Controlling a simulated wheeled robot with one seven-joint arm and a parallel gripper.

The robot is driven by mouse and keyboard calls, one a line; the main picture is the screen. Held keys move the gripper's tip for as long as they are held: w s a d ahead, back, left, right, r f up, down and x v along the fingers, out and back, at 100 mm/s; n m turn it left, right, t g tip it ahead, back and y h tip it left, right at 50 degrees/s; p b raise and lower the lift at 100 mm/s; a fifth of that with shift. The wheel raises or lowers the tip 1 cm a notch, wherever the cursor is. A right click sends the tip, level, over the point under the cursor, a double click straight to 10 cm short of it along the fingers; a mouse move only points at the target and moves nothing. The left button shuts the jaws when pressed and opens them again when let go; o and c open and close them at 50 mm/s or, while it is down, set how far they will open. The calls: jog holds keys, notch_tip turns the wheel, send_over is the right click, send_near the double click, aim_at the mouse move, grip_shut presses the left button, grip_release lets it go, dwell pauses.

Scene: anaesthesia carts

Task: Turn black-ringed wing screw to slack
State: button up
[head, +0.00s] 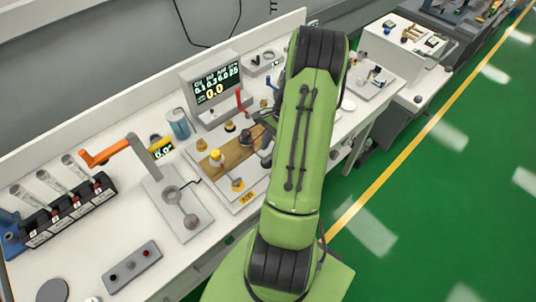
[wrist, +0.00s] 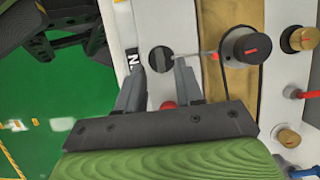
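My gripper (wrist: 160,68) is open, its two grey fingers apart. In the head view, my green arm hides most of it. In the wrist view, a round black piece (wrist: 160,58) sits between or just beyond the fingertips; I cannot tell whether they touch it. A thin rod runs from near it to a black knob (wrist: 243,47) with a red mark, right of the fingers. I cannot tell for certain which part is the black-ringed wing screw. Brass knobs (wrist: 300,40) stand further right. In the head view, the panel with the tan strip (head: 238,152) lies left of my arm.
A red-stemmed part (wrist: 308,95) and another brass knob (wrist: 288,138) stand right of my gripper. A display box (head: 212,88) stands behind the panel. Green floor lies open to the right.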

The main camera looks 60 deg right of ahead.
aim_at(267, 157)
jog(key=shift+x, duration=1.55)
jog(key=shift+c, duration=0.4)
grip_shut()
